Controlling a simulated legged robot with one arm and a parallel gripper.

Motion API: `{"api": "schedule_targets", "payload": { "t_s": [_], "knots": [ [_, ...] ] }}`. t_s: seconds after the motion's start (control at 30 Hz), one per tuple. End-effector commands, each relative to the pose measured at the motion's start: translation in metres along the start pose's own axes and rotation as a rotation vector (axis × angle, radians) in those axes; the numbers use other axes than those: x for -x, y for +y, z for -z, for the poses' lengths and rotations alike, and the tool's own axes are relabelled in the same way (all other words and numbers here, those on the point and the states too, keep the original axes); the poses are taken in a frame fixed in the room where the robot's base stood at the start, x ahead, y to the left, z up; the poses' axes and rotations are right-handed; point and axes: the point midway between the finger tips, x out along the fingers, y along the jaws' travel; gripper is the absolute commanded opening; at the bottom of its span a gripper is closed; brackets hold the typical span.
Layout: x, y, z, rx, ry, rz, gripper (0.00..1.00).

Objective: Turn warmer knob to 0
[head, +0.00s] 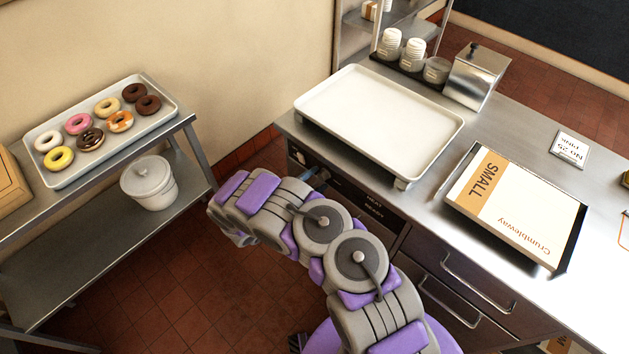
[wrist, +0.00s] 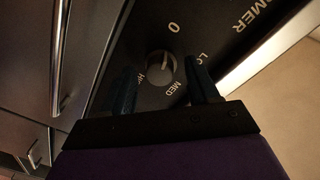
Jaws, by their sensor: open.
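The warmer knob (wrist: 160,67) shows in the wrist view as a small round grey dial on a dark panel. White marks 0, LO, MED and HI stand around it, with the 0 above it in the picture. I cannot tell clearly which mark the knob points to. My gripper (wrist: 163,70) is open, with one dark finger on each side of the knob; whether they touch it I cannot tell. In the head view my gripper (head: 312,178) is at the dark warmer front (head: 372,207), where the arm hides the knob.
A white tray (head: 380,110) lies on the counter above the warmer. A box marked SMALL (head: 520,205) lies to its right. Drawers with bar handles (head: 470,300) are right of the arm. A shelf with a donut tray (head: 165,97) and a white pot (head: 148,183) stands at left.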

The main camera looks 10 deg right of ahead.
Motion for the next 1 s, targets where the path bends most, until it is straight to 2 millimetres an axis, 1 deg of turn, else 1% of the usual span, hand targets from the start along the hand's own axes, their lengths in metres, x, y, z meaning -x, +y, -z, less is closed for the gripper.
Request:
{"api": "schedule_targets", "payload": {
  "t_s": [0.17, 0.27, 0.33, 0.8, 1.0],
  "knots": [
    [0.002, 0.0, 0.001, 0.0, 0.0, 0.0, 0.6],
    [0.011, -0.001, 0.001, 0.0, 0.0, 0.001, 0.6],
    [0.021, -0.001, 0.001, 0.001, 0.0, 0.002, 0.6],
    [0.124, -0.002, -0.001, 0.0, -0.001, 0.002, 0.6],
    [0.157, -0.001, -0.002, -0.001, -0.004, -0.001, 0.6]
  ]
}}
